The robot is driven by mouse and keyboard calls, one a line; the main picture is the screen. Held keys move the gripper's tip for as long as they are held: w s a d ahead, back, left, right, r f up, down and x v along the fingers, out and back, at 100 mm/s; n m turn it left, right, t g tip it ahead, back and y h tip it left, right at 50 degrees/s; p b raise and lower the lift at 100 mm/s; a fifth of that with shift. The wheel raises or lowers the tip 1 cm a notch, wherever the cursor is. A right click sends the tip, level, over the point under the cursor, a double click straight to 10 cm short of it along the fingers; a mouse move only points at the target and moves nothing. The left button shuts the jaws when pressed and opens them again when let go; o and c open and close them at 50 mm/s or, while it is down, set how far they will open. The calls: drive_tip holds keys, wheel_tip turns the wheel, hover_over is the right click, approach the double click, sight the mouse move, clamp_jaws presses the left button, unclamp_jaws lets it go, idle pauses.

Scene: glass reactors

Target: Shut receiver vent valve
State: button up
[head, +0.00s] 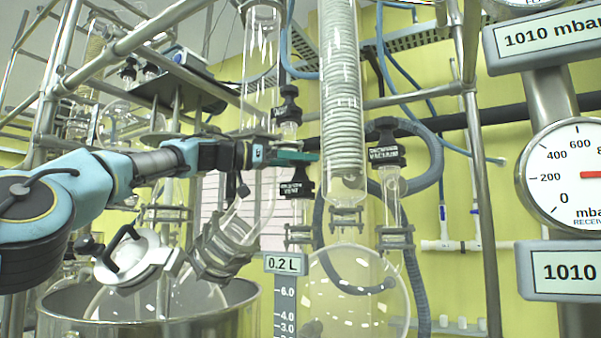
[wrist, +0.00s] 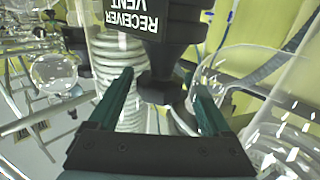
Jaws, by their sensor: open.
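The receiver vent valve (head: 296,188) is a black valve with a black tag with white lettering, on a glass fitting above the round receiver flask (head: 357,290). In the wrist view its tag (wrist: 138,16) appears upside down, and its black knob (wrist: 163,68) shows between my two fingers. My gripper (head: 300,157) reaches in from the left at the valve's upper part, with teal fingers open. In the wrist view the fingers (wrist: 163,84) lie on either side of the knob, with a gap visible; I cannot tell whether either touches it.
The receiver vacuum valve (head: 384,152) stands to the right, past the coiled glass condenser (head: 341,100). Another black valve (head: 289,106) is just above my gripper. Metal frame poles (head: 484,200) and hoses (head: 425,165) surround the glassware. A round gauge (head: 572,172) is at the right.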

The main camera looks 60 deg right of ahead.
drive_tip(key=shift+a+f+n+t+h+b, duration=0.1)
drive_tip(key=shift+f+n+t+h+b, duration=0.1)
drive_tip(key=shift+n+t+h+b, duration=1.65)
drive_tip(key=t+b, duration=0.1)
drive_tip(key=b, duration=0.2)
drive_tip(key=shift+s+t+y, duration=0.2)
drive_tip(key=shift+t+y, duration=0.05)
drive_tip(key=shift+t, duration=0.1)
drive_tip(key=n+t, duration=0.1)
drive_tip(key=n+t+h, duration=0.1)
drive_tip(key=t, duration=0.1)
drive_tip(key=shift+r, duration=0.3)
drive_tip(key=shift+n+t, duration=0.4)
drive_tip(key=shift+n, duration=0.05)
drive_tip(key=shift+w+n+t, duration=0.25)
drive_tip(key=shift+n+t, duration=0.05)
drive_tip(key=shift+t, duration=0.2)
